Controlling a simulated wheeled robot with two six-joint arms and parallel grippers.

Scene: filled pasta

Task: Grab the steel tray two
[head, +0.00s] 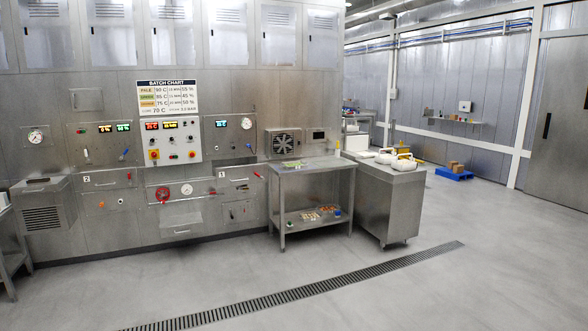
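Neither of my grippers is in view. I cannot pick out steel tray two for certain. On the left of the steel wall a shut, drawer-like panel (108,181) sits beside a label "2" (87,178). A similar panel (238,174) sits beside a label "1" (222,176). A steel table (330,170) stands in front of the wall at the middle right. A small greenish item (294,163) lies on its top, too small to make out. Its lower shelf holds small orange and pale items (315,214).
A steel cabinet (400,207) with white, rounded items (403,163) on it stands right of the table. A blue pallet (455,174) with boxes lies farther back. A drain grate (300,291) crosses the floor. The open floor in front is clear.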

